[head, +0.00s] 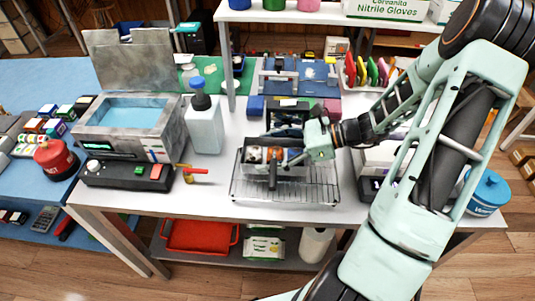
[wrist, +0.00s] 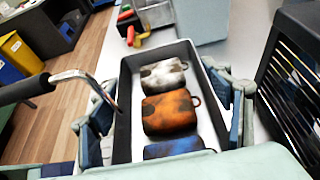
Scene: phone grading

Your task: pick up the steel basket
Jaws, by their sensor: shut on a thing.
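The steel basket (head: 243,163) is a small rectangular tray with dark walls and a black-grip handle (head: 272,177). In the head view it is at or just above a wire rack (head: 315,190); I cannot tell whether it touches it. My gripper (head: 300,148) reaches it from the right. In the wrist view the basket (wrist: 124,112) lies between the two fingers of my gripper (wrist: 165,118), which is shut on it from both sides. Several small cases lie inside: a white-brown one (wrist: 163,75), an orange-brown one (wrist: 170,112) and a blue one (wrist: 175,149).
A cleaner tank (head: 125,112) with blue liquid and a raised lid stands at left, behind a control box (head: 128,174). A white bottle (head: 204,125) stands between tank and basket. A red-handled tool (head: 195,172) lies at the front. A blue tub (head: 487,192) stands at right.

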